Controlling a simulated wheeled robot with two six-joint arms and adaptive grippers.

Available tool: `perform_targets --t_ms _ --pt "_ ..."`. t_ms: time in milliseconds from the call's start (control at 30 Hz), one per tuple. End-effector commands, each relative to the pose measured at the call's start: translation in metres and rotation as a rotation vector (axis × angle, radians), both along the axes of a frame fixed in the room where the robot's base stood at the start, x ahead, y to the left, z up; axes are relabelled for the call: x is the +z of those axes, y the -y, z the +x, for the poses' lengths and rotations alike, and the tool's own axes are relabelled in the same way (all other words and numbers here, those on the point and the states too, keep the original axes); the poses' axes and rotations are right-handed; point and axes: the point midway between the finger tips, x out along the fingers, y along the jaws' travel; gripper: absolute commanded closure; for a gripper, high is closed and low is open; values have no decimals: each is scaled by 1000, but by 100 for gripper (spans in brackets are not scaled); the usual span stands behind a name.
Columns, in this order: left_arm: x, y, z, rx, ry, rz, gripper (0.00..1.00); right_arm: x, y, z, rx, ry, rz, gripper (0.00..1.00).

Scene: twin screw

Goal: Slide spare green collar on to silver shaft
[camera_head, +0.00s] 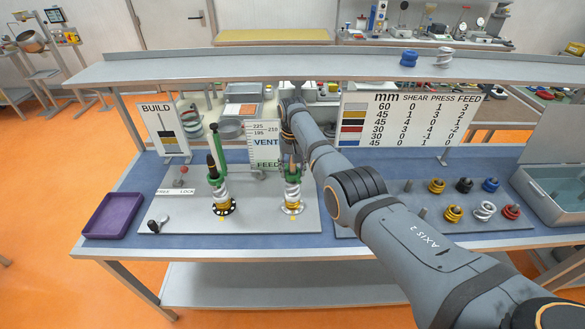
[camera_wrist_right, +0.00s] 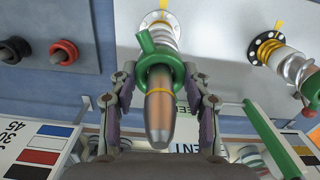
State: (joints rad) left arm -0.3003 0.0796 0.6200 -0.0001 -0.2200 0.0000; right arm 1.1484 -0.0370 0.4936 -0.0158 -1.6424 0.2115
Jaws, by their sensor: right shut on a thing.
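The green collar (camera_wrist_right: 160,65) has a side tab and sits around the upright central shaft. The shaft's copper-brown cone tip (camera_wrist_right: 160,105) with a yellow ring points toward the wrist camera. A silver coil (camera_wrist_right: 168,32) lies below the collar. My right gripper (camera_wrist_right: 163,92) is shut on the green collar, with a finger on each side. In the head view this is the right-hand shaft with its silver coil (camera_head: 292,192). A second shaft with a dark tip (camera_head: 211,163), silver coil and black flange stands to its left. My left gripper is not in view.
A purple tray (camera_head: 112,214) stands at the left. Gold, black, blue, silver and red rings sit on a peg plate (camera_head: 460,222) at the right. The BUILD sign (camera_head: 162,130), VENT sign (camera_head: 265,143) and number chart (camera_head: 412,118) stand behind. A grey bin (camera_head: 550,190) stands far right.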

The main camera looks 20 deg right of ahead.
Motion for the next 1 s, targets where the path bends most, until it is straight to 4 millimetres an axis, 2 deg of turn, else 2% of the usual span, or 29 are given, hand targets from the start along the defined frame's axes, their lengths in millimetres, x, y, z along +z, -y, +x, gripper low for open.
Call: perform_targets --t_ms 200,533,567,600,733,1000 --pt "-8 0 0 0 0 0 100 -11 0 0 0 1 0 90" --pt "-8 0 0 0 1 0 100 -12 0 0 0 1 0 90" --pt "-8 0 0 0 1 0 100 -12 0 0 0 1 0 49" --pt "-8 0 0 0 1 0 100 -12 0 0 0 1 0 44" --pt "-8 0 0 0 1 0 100 -12 0 0 0 1 0 26" --pt "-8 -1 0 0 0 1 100 -12 0 0 0 -1 0 25"
